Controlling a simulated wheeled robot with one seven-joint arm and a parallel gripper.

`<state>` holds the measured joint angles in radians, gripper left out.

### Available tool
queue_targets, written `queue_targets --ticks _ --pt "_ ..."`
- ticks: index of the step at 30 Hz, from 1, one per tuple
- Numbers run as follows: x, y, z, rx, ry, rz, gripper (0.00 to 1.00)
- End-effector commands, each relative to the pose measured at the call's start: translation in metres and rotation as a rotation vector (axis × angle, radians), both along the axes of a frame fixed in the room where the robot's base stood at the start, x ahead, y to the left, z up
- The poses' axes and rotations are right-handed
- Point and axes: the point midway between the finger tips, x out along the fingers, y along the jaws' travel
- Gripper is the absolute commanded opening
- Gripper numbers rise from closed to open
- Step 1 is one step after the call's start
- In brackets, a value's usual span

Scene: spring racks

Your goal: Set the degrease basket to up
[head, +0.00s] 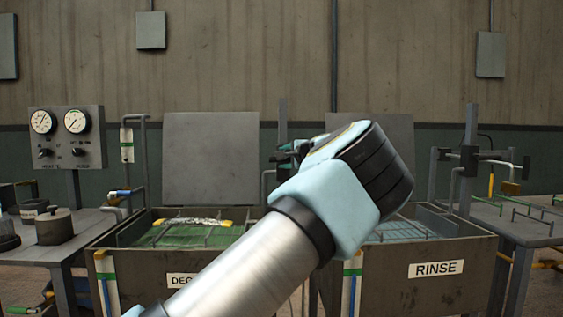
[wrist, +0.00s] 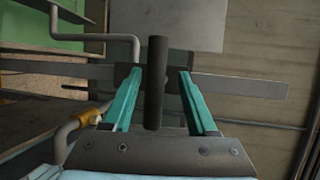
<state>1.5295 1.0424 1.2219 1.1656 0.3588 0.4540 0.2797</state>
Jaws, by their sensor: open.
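The degrease tank (head: 130,267) stands left of centre; my arm covers part of its label. Inside, thin wire parts of the basket (head: 182,238) show around rim height over green, with a pale, yellow-ended bundle (head: 192,222) lying across the top. Behind the tank's right side rises a grey post (head: 282,120). My gripper (head: 284,153) is at this post, mostly hidden behind my wrist. In the wrist view, my gripper's teal fingers (wrist: 159,74) are open on either side of a dark round handle (wrist: 156,85). Gaps show on both sides. A flat grey bar (wrist: 235,87) crosses behind it.
The rinse tank (head: 437,268) stands at right, with a similar post and handle (head: 469,155) behind it. A gauge panel (head: 67,137) and a bench with a lidded pot (head: 54,226) are at left. Grey upright panels (head: 210,158) stand behind the tanks.

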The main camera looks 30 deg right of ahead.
Motion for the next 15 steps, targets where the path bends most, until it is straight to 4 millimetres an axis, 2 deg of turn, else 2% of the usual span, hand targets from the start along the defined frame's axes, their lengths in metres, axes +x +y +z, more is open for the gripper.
queue_targets --ticks 3,9,15 --pt "-0.027 -0.001 0.001 -0.004 0.002 -0.004 0.58" --pt "-0.061 0.001 0.008 -0.002 0.0 -0.003 0.58" --pt "-0.078 0.002 0.014 0.0 -0.001 -0.001 0.58"
